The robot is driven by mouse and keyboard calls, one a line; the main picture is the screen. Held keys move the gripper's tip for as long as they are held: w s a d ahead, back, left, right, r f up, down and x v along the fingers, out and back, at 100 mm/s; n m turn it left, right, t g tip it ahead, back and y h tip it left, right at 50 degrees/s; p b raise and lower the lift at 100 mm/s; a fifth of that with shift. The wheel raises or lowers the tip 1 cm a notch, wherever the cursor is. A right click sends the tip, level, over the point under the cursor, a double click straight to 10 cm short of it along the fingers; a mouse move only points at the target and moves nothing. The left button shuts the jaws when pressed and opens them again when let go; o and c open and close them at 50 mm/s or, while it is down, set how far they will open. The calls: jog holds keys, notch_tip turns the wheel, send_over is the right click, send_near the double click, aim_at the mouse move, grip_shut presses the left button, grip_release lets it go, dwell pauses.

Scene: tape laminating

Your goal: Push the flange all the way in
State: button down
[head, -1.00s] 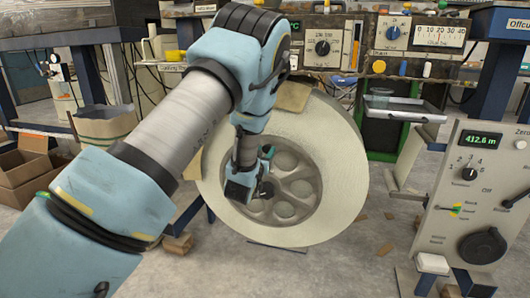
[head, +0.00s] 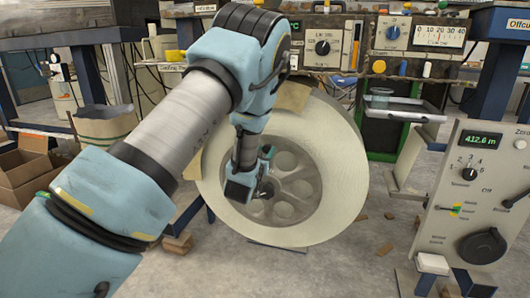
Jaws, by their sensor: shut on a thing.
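The flange (head: 296,187) is a grey spoked disc with round holes, set in the middle of a large cream tape roll (head: 340,170). Its left part is hidden behind my arm. My gripper (head: 266,190) is at the flange's hub, left of its middle as I see it. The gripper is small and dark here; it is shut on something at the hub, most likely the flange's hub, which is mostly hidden. I cannot tell how deep the flange sits in the roll.
A control panel (head: 470,195) with dials and a green display stands at the right. A machine bench (head: 340,40) with knobs runs behind the roll. Cardboard boxes (head: 25,180) and a bin (head: 105,125) stand at the left. Small scraps lie on the floor.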

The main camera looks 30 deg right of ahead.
aim_at(266, 149)
jog(key=b+x, duration=0.1)
jog(key=x, duration=0.2)
jog(key=shift+w+d, duration=0.1)
jog(key=shift+d, duration=0.05)
jog(key=shift+w+d+r, duration=0.1)
jog(key=shift+w+d, duration=0.1)
jog(key=shift+c, duration=2.3)
grip_release()
jog(key=v, duration=1.1)
jog(key=shift+p, duration=0.35)
jog(key=shift+w, duration=0.1)
